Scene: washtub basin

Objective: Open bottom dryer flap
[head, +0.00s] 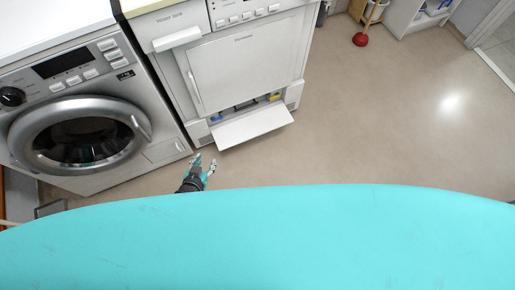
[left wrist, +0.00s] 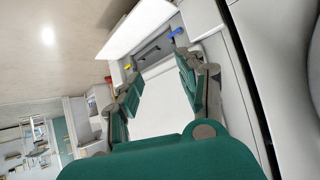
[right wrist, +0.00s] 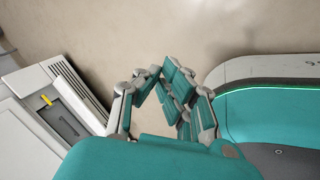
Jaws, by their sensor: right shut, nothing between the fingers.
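The white dryer (head: 240,70) has its bottom flap (head: 253,124) folded down and out, with the low compartment behind it exposed. Inside are a blue latch (head: 216,118) and a yellow latch (head: 275,97). My left gripper (head: 204,168) is open and empty, in front of the dryer and apart from the flap. The left wrist view shows its spread fingers (left wrist: 158,72) with the flap (left wrist: 140,28) beyond them. My right gripper (right wrist: 172,75) is shut and empty over the floor. The dryer's lower edge and yellow latch (right wrist: 46,101) show at left there.
A silver washing machine (head: 85,120) stands left of the dryer. The floor (head: 400,120) to the right is wide and clear. A red plunger (head: 361,40) and a white shelf (head: 405,15) stand at the back.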

